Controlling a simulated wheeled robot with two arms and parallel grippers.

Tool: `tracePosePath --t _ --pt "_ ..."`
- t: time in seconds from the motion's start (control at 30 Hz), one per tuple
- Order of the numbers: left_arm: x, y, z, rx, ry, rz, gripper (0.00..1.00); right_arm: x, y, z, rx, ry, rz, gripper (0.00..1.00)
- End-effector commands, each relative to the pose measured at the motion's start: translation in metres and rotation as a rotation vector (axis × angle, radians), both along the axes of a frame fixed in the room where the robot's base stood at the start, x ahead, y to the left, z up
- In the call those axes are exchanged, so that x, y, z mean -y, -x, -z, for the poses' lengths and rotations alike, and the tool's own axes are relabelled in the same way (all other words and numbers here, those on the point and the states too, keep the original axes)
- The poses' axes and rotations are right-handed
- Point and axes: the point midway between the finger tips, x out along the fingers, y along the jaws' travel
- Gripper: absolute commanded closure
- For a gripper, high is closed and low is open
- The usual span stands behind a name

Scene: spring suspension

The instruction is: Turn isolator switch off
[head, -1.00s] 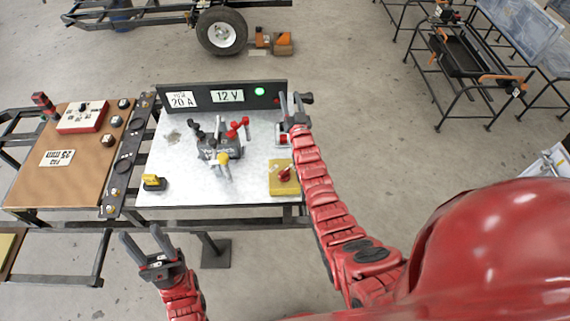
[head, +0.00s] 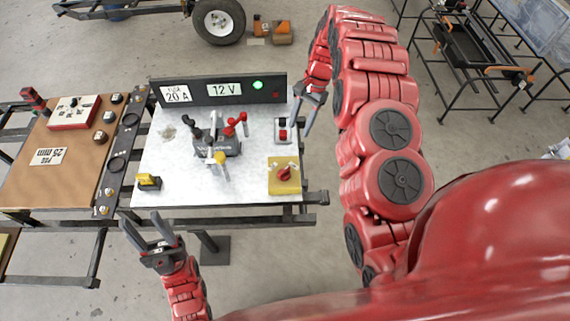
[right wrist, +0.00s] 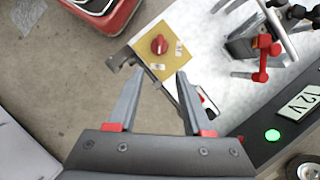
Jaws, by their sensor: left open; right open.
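The isolator switch looks to be the red rotary knob (head: 284,174) on a yellow plate (head: 285,188) at the front right corner of the white worktop. The knob also shows in the right wrist view (right wrist: 159,45), past the fingertips, and the plate shows around it. My right gripper (head: 303,122) is open and empty, beyond the knob in the head view, beside the worktop's right edge; its fingers (right wrist: 171,75) point toward the plate without touching it. My left gripper (head: 142,220) is open and empty in front of the worktop's front left corner.
A clamp fixture with red and black handles (head: 217,143) stands mid-worktop. A red and black button box (head: 283,130) is near the right edge. A yellow and black switch (head: 148,182) sits front left. A black panel (head: 216,91) with a green lamp borders the back.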

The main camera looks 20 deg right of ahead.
Motion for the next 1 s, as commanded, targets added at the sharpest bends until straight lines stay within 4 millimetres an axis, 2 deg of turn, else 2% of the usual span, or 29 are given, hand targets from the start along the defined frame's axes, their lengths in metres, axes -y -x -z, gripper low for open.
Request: tracePosePath --t 0.17,0.63,0.8,1.0 --pt "0.000 0.000 -0.008 0.000 0.000 0.000 0.50 -0.007 0.006 0.015 -0.010 -0.003 -0.001 0.50" --pt "0.000 0.000 -0.038 0.000 0.000 0.000 0.50 -0.041 0.026 0.108 -0.008 -0.002 -0.001 0.50" --pt "0.000 0.000 -0.044 0.000 0.000 0.000 0.50 -0.049 0.030 0.133 -0.006 -0.002 -0.001 0.50" --pt "0.000 0.000 -0.045 0.000 0.000 0.000 0.50 -0.055 0.031 0.152 -0.001 0.001 0.001 0.50"
